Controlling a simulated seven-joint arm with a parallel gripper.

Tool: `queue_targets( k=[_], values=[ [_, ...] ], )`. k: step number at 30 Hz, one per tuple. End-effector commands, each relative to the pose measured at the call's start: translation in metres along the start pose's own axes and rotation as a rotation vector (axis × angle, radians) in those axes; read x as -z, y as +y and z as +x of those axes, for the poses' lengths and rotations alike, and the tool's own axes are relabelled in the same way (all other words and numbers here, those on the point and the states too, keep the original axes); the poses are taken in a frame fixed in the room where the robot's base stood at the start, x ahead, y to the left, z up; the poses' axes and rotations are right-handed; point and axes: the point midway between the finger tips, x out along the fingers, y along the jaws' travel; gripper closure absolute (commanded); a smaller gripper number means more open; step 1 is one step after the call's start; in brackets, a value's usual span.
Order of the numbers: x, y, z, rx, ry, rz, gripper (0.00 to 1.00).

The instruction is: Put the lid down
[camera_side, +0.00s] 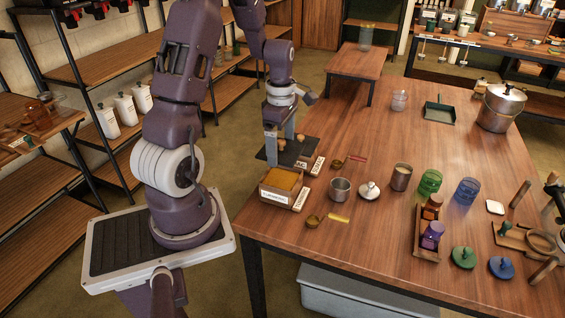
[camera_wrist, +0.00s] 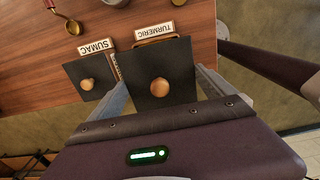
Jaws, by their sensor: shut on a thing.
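My gripper (camera_side: 280,145) is shut on a dark square lid (camera_wrist: 151,64) with a round wooden knob. Its fingers stand on either side of the lid in the wrist view. The turmeric box (camera_side: 287,182), filled with orange-yellow powder, stands open at the table's left edge, in front of the gripper in the side view. In the wrist view the held lid hides most of it; the TURMERIC tag (camera_wrist: 154,30) shows beyond. A second dark lid (camera_wrist: 83,68) with a wooden knob lies beside it, by the SUMAC tag (camera_wrist: 96,48).
A scoop with a yellow handle (camera_side: 338,217) and one with a red handle (camera_side: 355,158) lie nearby.

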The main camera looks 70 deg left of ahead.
Motion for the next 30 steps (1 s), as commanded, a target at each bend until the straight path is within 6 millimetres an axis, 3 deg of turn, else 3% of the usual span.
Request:
queue_targets(
  k=[6, 10, 14, 17, 21, 24, 27, 30],
  values=[
    [-0.001, 0.001, -0.017, 0.0, 0.0, 0.005, 0.46],
    [-0.022, 0.006, -0.012, 0.001, 0.001, 0.07, 0.46],
    [-0.072, 0.014, -0.002, 0.001, 0.002, 0.216, 0.46],
    [-0.122, 0.013, 0.009, 0.002, 0.002, 0.354, 0.46],
    [-0.197, -0.004, 0.026, 0.001, 0.002, 0.556, 0.46],
    [-0.24, -0.022, 0.037, 0.001, 0.001, 0.673, 0.46],
    [-0.267, -0.037, 0.044, 0.001, 0.0, 0.748, 0.46],
    [-0.278, -0.044, 0.051, 0.002, 0.0, 0.781, 0.46]
  ],
)
